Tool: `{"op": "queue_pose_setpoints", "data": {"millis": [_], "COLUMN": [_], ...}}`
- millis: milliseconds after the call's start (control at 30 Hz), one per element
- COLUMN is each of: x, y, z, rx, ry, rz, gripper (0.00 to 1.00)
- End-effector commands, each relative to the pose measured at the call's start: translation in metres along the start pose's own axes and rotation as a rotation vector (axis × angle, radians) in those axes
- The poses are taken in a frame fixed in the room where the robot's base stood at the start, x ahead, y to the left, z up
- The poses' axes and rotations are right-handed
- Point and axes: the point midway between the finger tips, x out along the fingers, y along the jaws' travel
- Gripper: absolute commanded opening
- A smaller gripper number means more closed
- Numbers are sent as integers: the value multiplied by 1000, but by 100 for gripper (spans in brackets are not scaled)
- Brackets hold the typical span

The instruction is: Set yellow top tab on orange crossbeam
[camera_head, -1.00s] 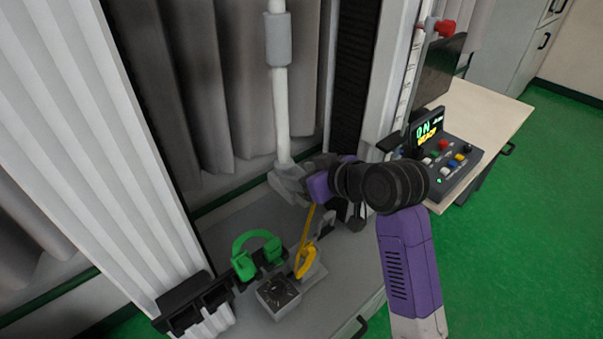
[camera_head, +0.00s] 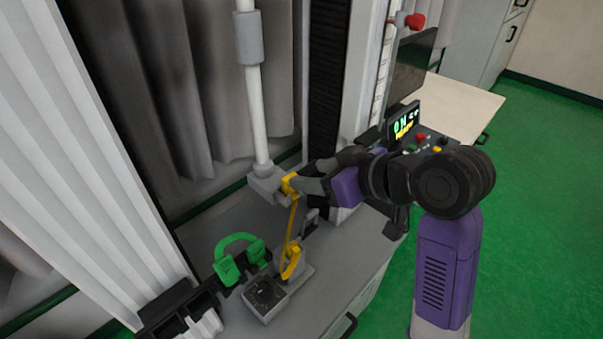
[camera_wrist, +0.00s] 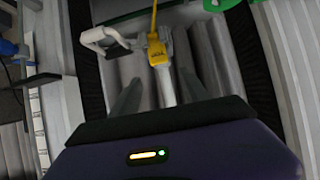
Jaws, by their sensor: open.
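The yellow top tab (camera_head: 290,184) is at the upper end of a thin yellow strap (camera_head: 292,222), right beside the grey block (camera_head: 263,186) at the foot of the white rod. In the wrist view the tab (camera_wrist: 157,52) lies just beyond the grey fingers. My gripper (camera_head: 302,181) is open, its fingertips close to the tab; whether they touch it I cannot tell. The strap runs down to a yellow lower piece (camera_head: 291,263) on a grey base. I cannot make out an orange crossbeam. Whether the tab is seated on the block is unclear.
A green curved handle (camera_head: 237,243) and a grey box (camera_head: 265,297) stand near the strap's lower end. The white rod (camera_head: 256,105) rises above the block. A control panel with a lit display (camera_head: 404,125) is to the right. Ribbed white covers (camera_head: 85,150) border the left.

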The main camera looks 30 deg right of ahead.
Motion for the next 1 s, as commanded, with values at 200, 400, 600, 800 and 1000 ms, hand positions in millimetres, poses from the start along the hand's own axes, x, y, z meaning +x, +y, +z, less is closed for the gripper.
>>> {"op": "queue_pose_setpoints", "data": {"millis": [200, 400, 600, 800, 1000], "x": [-7, -6, 8, 13, -5], "y": [0, -1, -11, -25, -41], "z": [0, 3, 43, 108, 172], "rx": [0, 6, 78, 171, 220], "ry": [0, 0, 21, 64, 101], "rz": [0, 1, 30, 104, 185], "gripper": [53, 53, 53, 53, 53]}}
